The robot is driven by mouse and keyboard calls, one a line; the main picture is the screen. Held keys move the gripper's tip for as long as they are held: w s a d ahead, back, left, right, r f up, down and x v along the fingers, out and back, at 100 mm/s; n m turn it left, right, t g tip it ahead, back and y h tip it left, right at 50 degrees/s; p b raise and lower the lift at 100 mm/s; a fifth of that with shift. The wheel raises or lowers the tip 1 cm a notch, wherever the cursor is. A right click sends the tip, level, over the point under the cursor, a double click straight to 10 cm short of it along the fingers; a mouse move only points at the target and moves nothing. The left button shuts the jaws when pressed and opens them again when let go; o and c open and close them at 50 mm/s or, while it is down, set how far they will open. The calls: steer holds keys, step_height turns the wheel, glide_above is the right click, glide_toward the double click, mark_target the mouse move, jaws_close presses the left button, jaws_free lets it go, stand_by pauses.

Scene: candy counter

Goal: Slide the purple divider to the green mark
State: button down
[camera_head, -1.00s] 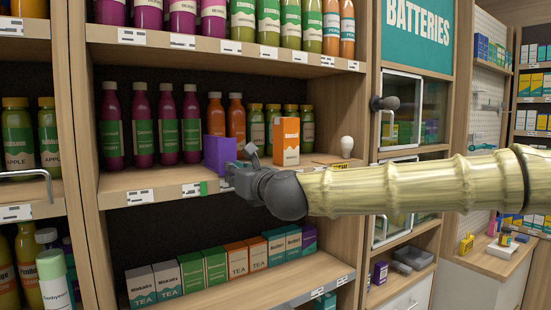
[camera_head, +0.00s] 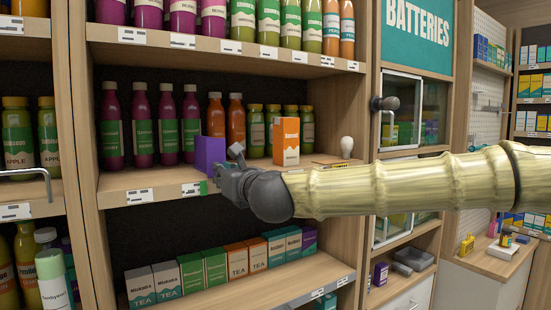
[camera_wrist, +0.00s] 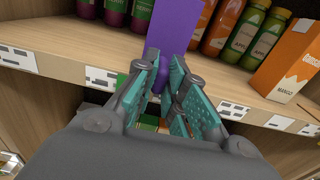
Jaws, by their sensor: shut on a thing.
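The purple divider (camera_head: 208,151) stands upright on the middle shelf, in front of the bottles. In the wrist view its tall panel (camera_wrist: 178,24) rises beyond my gripper. My gripper (camera_wrist: 163,80) is shut on the divider's purple front part, between its teal finger pads. In the head view my gripper (camera_head: 222,176) is at the shelf's front edge, and the fingertips are partly hidden. The green mark (camera_head: 204,188) is on the shelf's front edge, just below the divider and beside my gripper. In the wrist view a green patch (camera_wrist: 122,80) shows just left of my fingers.
Dark purple bottles (camera_head: 167,130) stand behind and left of the divider, orange bottles (camera_head: 236,122) behind and right. An orange carton (camera_head: 286,141) stands to the right near the front. Tea boxes (camera_head: 190,272) line the shelf below. The shelf front left of the divider is clear.

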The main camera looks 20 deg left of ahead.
steer(key=shift+s+a, duration=0.65)
steer(key=shift+s, duration=0.15)
steer(key=shift+s+a, duration=0.1)
steer(key=shift+s+a+b, duration=0.45)
steer(key=shift+s, duration=0.2)
steer(key=shift+s+a, duration=0.1)
steer(key=c, duration=1.6)
jaws_free()
steer(key=shift+b+v, duration=1.25)
steer(key=shift+v, duration=1.75)
